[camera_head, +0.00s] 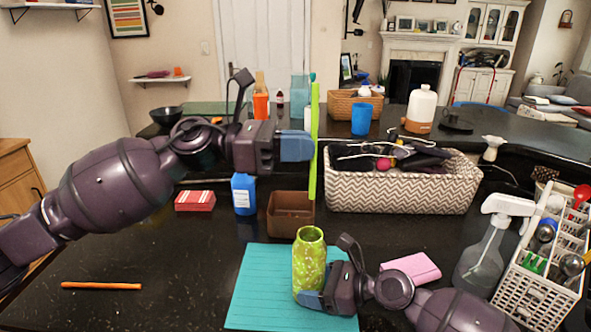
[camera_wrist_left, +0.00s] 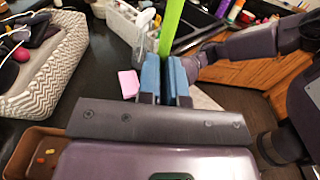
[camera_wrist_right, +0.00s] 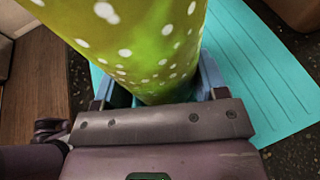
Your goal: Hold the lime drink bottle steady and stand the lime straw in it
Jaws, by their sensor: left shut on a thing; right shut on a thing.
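The lime drink bottle (camera_head: 309,262), green with pale dots, stands upright on the teal mat (camera_head: 262,290). My right gripper (camera_head: 310,300) is shut on its lower part; the bottle also fills the upper right wrist view (camera_wrist_right: 130,45). The lime straw (camera_head: 314,140) is a long, bright green stick, held upright by my left gripper (camera_head: 305,148), which is shut on it. The straw's lower end is above the bottle's mouth, apart from it and slightly right in the head view. The straw also shows between the blue fingers in the left wrist view (camera_wrist_left: 172,25).
A brown box (camera_head: 290,215) and a patterned basket (camera_head: 400,190) stand behind the bottle. A blue bottle (camera_head: 243,195) and red cards (camera_head: 195,201) are to the left, an orange straw (camera_head: 101,286) front left. A pink block (camera_head: 411,268), spray bottle (camera_head: 484,250) and white caddy (camera_head: 535,290) are right.

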